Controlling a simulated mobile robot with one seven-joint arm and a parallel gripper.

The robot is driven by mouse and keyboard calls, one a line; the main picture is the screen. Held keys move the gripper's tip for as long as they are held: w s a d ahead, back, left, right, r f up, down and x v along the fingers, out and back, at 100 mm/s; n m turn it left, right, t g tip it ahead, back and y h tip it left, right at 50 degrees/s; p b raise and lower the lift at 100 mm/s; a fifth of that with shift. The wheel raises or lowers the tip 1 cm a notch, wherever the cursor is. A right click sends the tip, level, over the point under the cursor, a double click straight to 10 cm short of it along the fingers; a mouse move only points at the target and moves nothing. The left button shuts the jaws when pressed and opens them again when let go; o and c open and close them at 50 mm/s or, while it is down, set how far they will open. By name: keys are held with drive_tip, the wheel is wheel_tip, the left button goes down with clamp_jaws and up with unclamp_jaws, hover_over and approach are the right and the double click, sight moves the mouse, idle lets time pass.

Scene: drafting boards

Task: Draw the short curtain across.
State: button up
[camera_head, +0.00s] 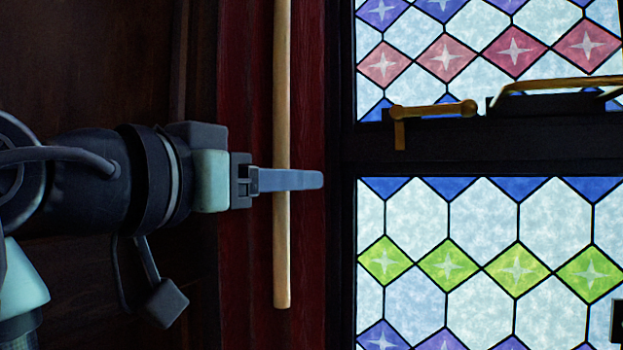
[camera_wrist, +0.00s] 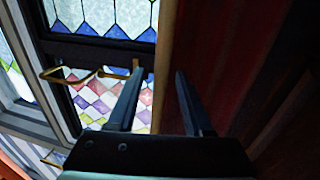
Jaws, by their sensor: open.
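The short curtain (camera_head: 244,285) is a narrow dark red strip of cloth at the left of the window in the head view. It also fills the upper right of the wrist view (camera_wrist: 222,45). A pale wooden wand (camera_head: 282,85) hangs upright in front of it, its lower end free. My gripper (camera_head: 318,180) reaches in from the left, across the wand's lower part. In the wrist view, the wand (camera_wrist: 166,45) runs between the two parted fingers of my gripper (camera_wrist: 158,74). Whether a finger touches it, I cannot tell.
A leaded stained-glass window (camera_head: 490,225) with a dark frame (camera_head: 341,240) stands right of the curtain. A brass window handle (camera_head: 435,111) and a brass stay (camera_head: 555,85) jut from its crossbar. Dark wood panelling (camera_head: 90,70) is at the left.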

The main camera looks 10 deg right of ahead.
drive_tip(key=shift+s+a+r, duration=0.1)
drive_tip(key=shift+a, duration=0.05)
drive_tip(key=shift+c, duration=0.9)
clamp_jaws()
idle(0.5)
